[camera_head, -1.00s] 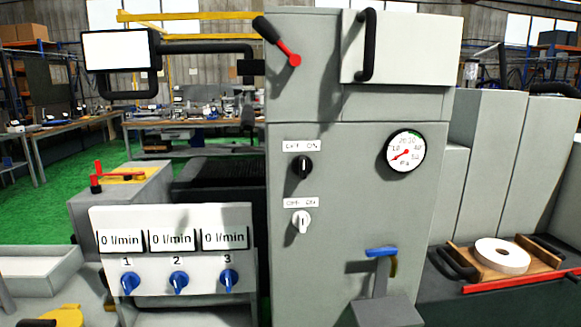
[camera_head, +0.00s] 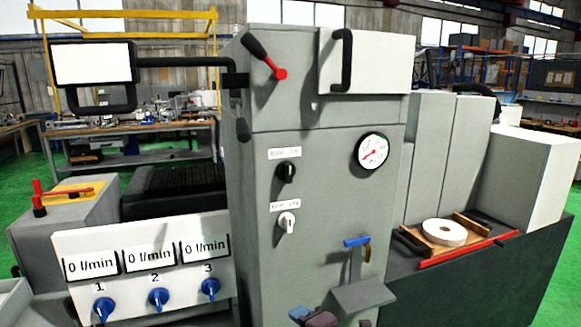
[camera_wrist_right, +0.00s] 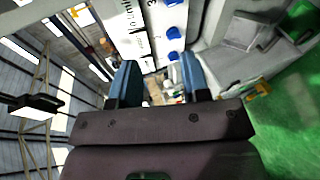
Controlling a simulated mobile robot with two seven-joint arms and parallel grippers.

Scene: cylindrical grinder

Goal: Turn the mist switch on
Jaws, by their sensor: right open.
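Two rotary switches sit one above the other on the grey cabinet front in the head view, each under an OFF/ON label. The upper is a black knob (camera_head: 287,173). No lettering I can read says which is the mist switch. My right gripper (camera_head: 313,317) just shows at the bottom edge of the head view, below and apart from both switches. In the right wrist view my right gripper (camera_wrist_right: 160,82) is open with nothing between its blue fingers. My left gripper is not in view.
A panel with three blue knobs (camera_head: 158,299) and 0 l/min displays stands at the left. A blue-handled lever (camera_head: 357,241) over a grey ledge (camera_head: 362,295) juts out right of the switches. A gauge (camera_head: 371,151) sits higher up. Space directly before the switches looks clear.

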